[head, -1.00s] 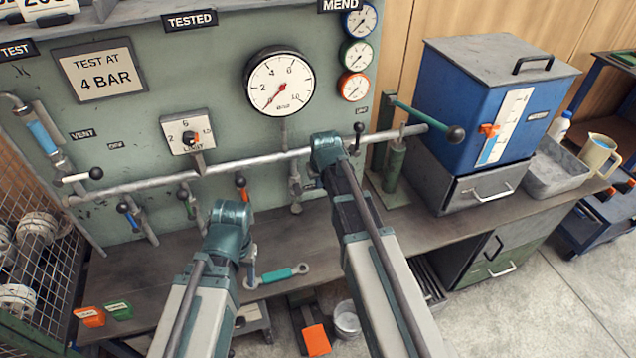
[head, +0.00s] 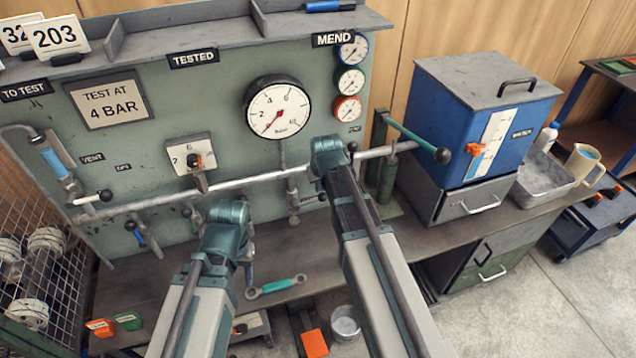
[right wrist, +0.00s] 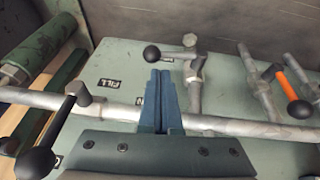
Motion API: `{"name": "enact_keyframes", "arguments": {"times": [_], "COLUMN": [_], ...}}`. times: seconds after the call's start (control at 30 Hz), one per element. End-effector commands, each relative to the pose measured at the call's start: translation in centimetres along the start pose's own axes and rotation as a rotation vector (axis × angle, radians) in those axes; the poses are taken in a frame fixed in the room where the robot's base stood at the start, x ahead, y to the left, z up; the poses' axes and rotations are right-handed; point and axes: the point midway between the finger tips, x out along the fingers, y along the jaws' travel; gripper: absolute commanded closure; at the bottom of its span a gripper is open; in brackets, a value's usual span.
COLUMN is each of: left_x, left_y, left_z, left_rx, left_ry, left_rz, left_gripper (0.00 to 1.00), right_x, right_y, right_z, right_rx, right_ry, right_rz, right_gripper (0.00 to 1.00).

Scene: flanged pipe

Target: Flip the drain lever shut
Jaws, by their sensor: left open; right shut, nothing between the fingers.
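In the right wrist view a black ball-ended lever (right wrist: 168,54) sits on a short branch below the main pipe and lies across it. I take it for the drain lever; its label is not readable.
The main pipe (right wrist: 230,125) runs under my right fingers. An orange lever (right wrist: 288,88) stands on another branch; a black lever (right wrist: 70,108) is near the FILL label. A pressure gauge (head: 279,108) is on the panel. A wrench (head: 277,286) lies on the bench.

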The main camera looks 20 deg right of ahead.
Motion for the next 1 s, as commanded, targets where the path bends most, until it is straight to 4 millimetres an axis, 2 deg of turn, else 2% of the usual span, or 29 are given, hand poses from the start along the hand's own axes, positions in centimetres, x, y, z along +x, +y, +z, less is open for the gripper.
{"name": "enact_keyframes", "arguments": {"times": [0.03, 0.3, 0.43, 0.77, 0.87, 0.97, 1.0], "left_x": [-1.7, -5.2, -5.8, -5.7, -5.7, -5.7, -5.7], "left_y": [-0.2, -0.5, -0.6, -0.6, -0.6, -0.6, -0.6], "left_z": [0.1, 0.3, 0.3, 0.3, 0.3, 0.3, 0.3], "left_rx": [0.0, 0.0, 0.0, 0.0, 0.0, 0.0, 0.0], "left_ry": [0.0, 0.0, 0.0, 0.0, 0.0, 0.0, 0.0], "left_rz": [0.0, 0.0, 0.0, 0.0, 0.0, 0.0, 0.0], "left_gripper": [0.5, 0.5, 0.5, 0.5, 0.5, 0.5, 0.5], "right_x": [-1.7, -5.6, -6.2, -6.2, -6.5, -7.5, -8.1], "right_y": [0.2, 0.8, 0.9, 0.8, -1.1, -5.1, -6.8], "right_z": [-0.1, -0.1, 0.0, 0.2, 1.4, 4.6, 6.2], "right_rx": [0.001, 0.001, 0.0, -0.002, -0.026, -0.08, -0.105], "right_ry": [0.0, 0.0, 0.0, -0.002, -0.03, -0.101, -0.138], "right_rz": [0.0, -0.002, -0.002, -0.003, -0.013, -0.029, -0.035], "right_gripper": [1.0, 1.0, 1.0, 1.0, 1.0, 1.0, 1.0]}}
